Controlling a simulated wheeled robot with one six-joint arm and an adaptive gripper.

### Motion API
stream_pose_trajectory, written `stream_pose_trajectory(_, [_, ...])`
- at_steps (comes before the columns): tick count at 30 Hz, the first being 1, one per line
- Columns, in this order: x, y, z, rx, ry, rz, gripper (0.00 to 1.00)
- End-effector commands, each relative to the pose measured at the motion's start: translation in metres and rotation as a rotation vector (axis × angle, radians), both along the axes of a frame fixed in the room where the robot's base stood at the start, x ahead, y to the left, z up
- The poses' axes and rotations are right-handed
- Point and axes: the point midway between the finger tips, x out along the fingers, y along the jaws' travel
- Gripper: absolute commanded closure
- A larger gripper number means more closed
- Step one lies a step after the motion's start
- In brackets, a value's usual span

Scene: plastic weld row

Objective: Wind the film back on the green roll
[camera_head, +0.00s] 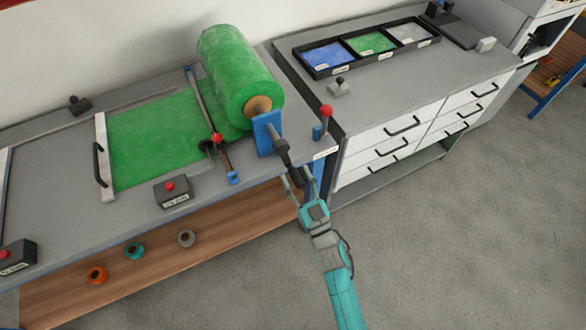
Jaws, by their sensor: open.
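The green roll (237,70) lies on its stand at the back of the grey bench, with a tan core at its near end. Green film (155,137) runs from it to the left, flat on the bench, as far as a pale bar with a black handle (104,165). A blue bracket (267,133) stands at the roll's near end, with a dark crank (282,152) reaching toward the front edge. My gripper (298,181) is open at the bench's front edge, around or just beside the crank's dark grip; I cannot tell whether it touches.
A rail with a red knob (216,138) crosses the film. A red-topped lever (326,113) stands right of the crank. A black button box (172,190) sits near the front edge. A drawer cabinet (400,130) carries a tray (340,69) of coloured sheets. The floor at right is clear.

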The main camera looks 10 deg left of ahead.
Motion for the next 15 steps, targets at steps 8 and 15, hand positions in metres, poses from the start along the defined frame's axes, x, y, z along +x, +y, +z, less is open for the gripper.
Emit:
stream_pose_trajectory(8, [0.018, 0.012, 0.009, 0.0, 0.0, 0.0, 0.48])
stream_pose_trajectory(15, [0.019, 0.013, 0.009, 0.0, 0.001, -0.001, 0.48])
